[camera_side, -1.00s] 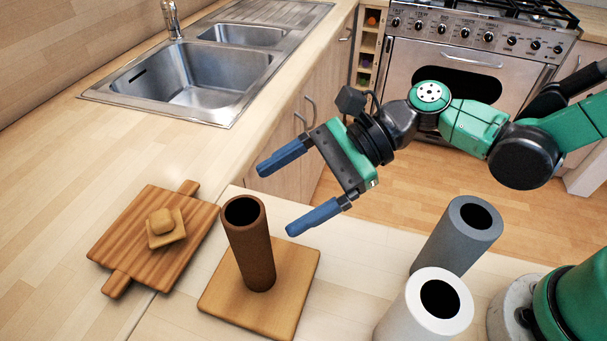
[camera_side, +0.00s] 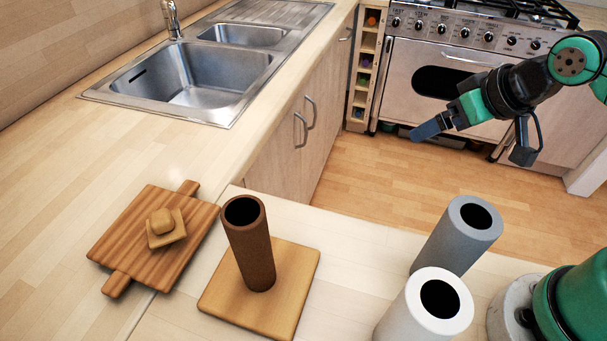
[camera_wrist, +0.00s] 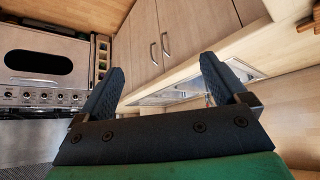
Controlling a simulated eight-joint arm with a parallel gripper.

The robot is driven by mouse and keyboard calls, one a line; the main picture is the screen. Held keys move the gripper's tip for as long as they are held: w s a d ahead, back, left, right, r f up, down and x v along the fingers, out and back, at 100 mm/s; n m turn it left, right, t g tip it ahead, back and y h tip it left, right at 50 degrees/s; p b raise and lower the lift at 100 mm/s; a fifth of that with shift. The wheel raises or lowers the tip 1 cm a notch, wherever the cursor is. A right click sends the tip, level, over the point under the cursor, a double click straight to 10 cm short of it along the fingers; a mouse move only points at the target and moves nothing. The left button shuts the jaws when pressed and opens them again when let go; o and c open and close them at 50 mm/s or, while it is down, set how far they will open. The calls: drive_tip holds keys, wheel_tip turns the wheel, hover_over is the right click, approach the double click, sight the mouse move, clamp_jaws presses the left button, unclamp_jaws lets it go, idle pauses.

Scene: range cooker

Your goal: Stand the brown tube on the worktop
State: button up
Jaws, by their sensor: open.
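The brown tube (camera_side: 251,246) stands upright on a square wooden board (camera_side: 292,297) at the front of the worktop (camera_side: 350,236). Its open, dark end faces up. My gripper (camera_side: 428,131) is far from the tube, up and to the right, over the floor in front of the cooker. In the side view it is seen edge-on, with one blue finger showing. In the wrist view my gripper (camera_wrist: 163,80) shows both fingers wide apart with nothing between them. The tube does not show in the wrist view.
A grey tube (camera_side: 455,240) and a white tube (camera_side: 418,310) stand on the worktop to the right. A cutting board (camera_side: 135,238) with a small knobbed wooden piece (camera_side: 163,228) lies left of the brown tube. The sink (camera_side: 190,80) is at the back left.

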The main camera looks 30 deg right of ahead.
drive_tip(key=n+g+y, duration=0.6)
drive_tip(key=n+y, duration=0.8)
drive_tip(key=n, duration=0.3)
approach(228, 225)
drive_tip(key=w+a+f, duration=0.2)
drive_tip(key=a+f, duration=0.1)
drive_tip(key=shift+w+f, duration=0.1)
drive_tip(key=shift+f, duration=0.05)
drive_tip(key=shift+n+g+y, duration=0.3)
drive_tip(key=shift+n+g, duration=0.2)
drive_tip(key=shift+g, duration=0.1)
drive_tip(key=shift+s+r+x, duration=0.1)
drive_tip(key=shift+x, duration=1)
drive_tip(key=shift+s+r+x, duration=0.1)
drive_tip(key=shift+r+x, duration=0.05)
drive_tip(key=shift+x, duration=0.95)
drive_tip(key=shift+s+r+x, duration=0.1)
drive_tip(key=shift+x, duration=0.95)
drive_tip(key=shift+a, duration=0.1)
clamp_jaws()
